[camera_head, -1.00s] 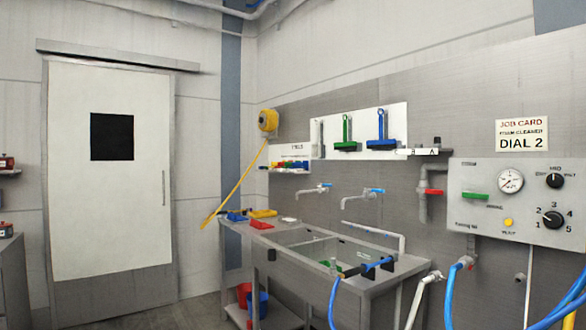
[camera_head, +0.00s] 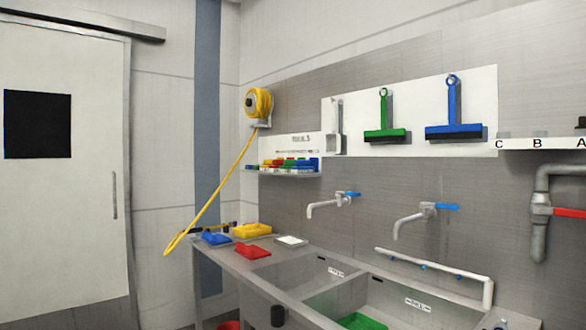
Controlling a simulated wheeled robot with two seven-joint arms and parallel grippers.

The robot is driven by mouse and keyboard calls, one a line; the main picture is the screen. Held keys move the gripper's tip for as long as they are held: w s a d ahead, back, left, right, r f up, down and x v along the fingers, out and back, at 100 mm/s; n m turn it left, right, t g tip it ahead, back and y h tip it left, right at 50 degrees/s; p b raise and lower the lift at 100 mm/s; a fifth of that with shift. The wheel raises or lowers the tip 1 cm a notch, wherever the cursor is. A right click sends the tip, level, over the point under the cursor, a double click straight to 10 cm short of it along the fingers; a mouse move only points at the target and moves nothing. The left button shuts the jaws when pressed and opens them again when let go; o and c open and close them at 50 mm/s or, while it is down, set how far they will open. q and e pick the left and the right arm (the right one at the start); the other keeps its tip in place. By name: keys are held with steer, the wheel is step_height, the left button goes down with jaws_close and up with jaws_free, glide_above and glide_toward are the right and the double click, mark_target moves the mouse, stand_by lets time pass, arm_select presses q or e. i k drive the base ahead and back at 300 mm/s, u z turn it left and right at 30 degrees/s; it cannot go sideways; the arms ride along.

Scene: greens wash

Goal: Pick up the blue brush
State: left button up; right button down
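A blue long-handled tool with a wide dark-edged head (camera_head: 455,131) hangs upright on the white wall board at the right. Whether it is a brush or a squeegee I cannot tell. A smaller blue item (camera_head: 215,239) lies at the left end of the steel counter; its exact shape is unclear. More small blue pieces (camera_head: 307,165) are among the coloured items on the small wall shelf. Neither of my grippers is in view.
The steel sink counter (camera_head: 225,262) carries a yellow item (camera_head: 252,231), a red item (camera_head: 252,252) and a white item (camera_head: 291,240). A green tool (camera_head: 384,132) hangs beside the blue one. Two taps (camera_head: 333,203) jut over the basins. A yellow hose (camera_head: 215,195) hangs from its reel.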

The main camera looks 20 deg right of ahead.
mark_target(302, 166)
steer(key=i, duration=0.95)
steer(key=z, duration=0.75)
